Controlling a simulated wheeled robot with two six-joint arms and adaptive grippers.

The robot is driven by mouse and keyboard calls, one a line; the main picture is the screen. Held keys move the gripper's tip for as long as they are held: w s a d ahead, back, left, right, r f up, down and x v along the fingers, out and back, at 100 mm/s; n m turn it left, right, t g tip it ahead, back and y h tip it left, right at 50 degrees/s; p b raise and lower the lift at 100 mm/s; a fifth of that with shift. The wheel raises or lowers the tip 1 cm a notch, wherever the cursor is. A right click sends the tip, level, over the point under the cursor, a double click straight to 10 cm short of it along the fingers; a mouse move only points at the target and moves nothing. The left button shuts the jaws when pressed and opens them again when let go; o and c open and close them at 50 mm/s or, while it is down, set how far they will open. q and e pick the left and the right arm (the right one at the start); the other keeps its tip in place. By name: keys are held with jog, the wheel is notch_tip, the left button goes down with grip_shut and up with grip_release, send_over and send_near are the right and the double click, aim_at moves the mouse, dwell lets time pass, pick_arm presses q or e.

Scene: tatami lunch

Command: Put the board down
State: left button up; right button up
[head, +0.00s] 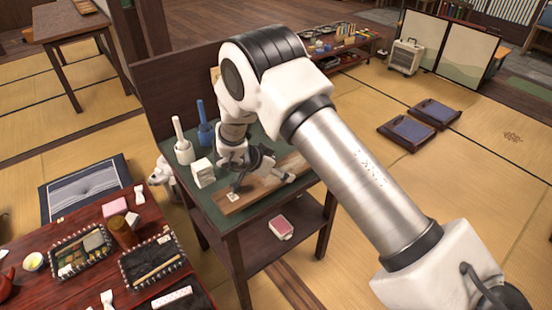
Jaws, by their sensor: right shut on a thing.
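The wooden board (258,193) is a long brown plank with a small white label at its near left end. It lies level along the right front part of the green top (226,222) of a dark wooden stand. I cannot tell whether it rests fully on the top or hovers slightly above it. My right gripper (262,174) is over the board, pointing down, and is shut on it. The fingers and arm hide part of the board.
On the green top, a white bottle-shaped thing (183,150), a blue one (205,133) and a white block (203,173) stand left of the board. A pink-and-white box (281,228) lies on the lower shelf. A set low table (70,285) is at front left.

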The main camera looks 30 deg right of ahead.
aim_at(280, 163)
jog(key=w+d, duration=0.1)
jog(key=w, duration=0.1)
jog(key=w+d, duration=0.1)
jog(key=w+d+f, duration=0.1)
jog(key=w, duration=0.1)
jog(key=shift+w+d, duration=0.3)
jog(key=shift+d+f+p, duration=0.15)
jog(key=shift+f+p, duration=0.05)
jog(key=shift+p, duration=0.15)
notch_tip(280, 163, down, 2)
jog(key=shift+s+f, duration=0.1)
jog(key=shift+f, duration=0.4)
jog(key=shift+f, duration=0.1)
jog(key=o, duration=1.2)
jog(key=shift+c, duration=0.2)
